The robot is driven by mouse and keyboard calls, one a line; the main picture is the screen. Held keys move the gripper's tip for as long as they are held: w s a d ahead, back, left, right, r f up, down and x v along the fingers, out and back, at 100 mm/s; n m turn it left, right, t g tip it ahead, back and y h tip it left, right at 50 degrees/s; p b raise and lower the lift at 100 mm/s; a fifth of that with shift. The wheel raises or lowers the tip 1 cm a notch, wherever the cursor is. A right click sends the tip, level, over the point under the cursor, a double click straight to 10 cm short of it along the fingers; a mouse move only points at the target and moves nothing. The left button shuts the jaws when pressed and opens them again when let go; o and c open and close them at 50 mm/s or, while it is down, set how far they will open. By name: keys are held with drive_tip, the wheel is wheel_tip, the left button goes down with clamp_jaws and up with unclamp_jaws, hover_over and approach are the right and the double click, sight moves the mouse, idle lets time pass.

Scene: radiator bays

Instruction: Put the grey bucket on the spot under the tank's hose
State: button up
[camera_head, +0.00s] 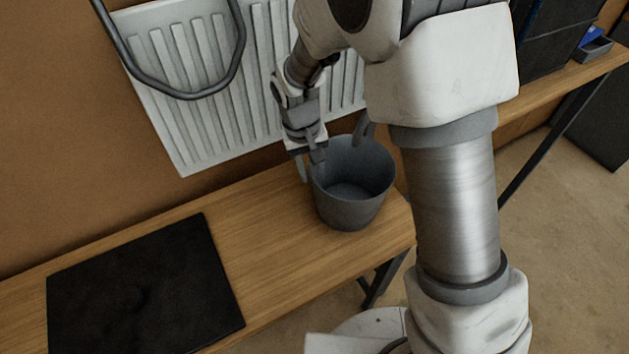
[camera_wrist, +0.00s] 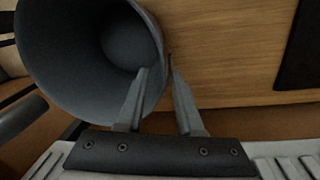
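The grey bucket (camera_head: 350,212) stands upright on the wooden bench, near the bench's right end in the head view. Its open mouth fills the upper left of the wrist view (camera_wrist: 60,75). My gripper (camera_head: 308,170) points down at the bucket's left rim. In the wrist view my gripper (camera_wrist: 160,68) has one finger over the inside of the bucket and one outside, with a gap between them. The fingers straddle the wall and look open. I cannot see a tank, nor a marked spot under a hose for certain.
A flat black square (camera_head: 145,290) lies on the bench (camera_head: 270,250) left of the bucket, with bare wood between. A white radiator (camera_head: 205,125) is behind, with a bent dark grey tube (camera_head: 170,93) before it. Another bench with dark boxes stands at the upper right.

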wheel_tip(320, 180, up, 6)
drive_tip(key=shift+s+a, duration=0.15)
drive_tip(key=shift+a, duration=0.15)
drive_tip(key=s+d+r+m+t+y, duration=0.1)
drive_tip(key=s+d+r, duration=0.2)
drive_tip(key=d+r, duration=0.3)
drive_tip(key=s+d+r+m+t+y, duration=0.1)
drive_tip(key=s+d+r, duration=0.2)
drive_tip(key=d+r, duration=0.35)
drive_tip(key=s+d+r+m+t, duration=0.1)
drive_tip(key=s+d+r+t, duration=0.2)
drive_tip(key=s+d, duration=0.4)
drive_tip(key=s+r, duration=0.1)
drive_tip(key=s, duration=0.3)
drive_tip(key=shift+r+m+h, duration=0.2)
drive_tip(key=shift+m+h, duration=0.1)
drive_tip(key=shift+m, duration=0.1)
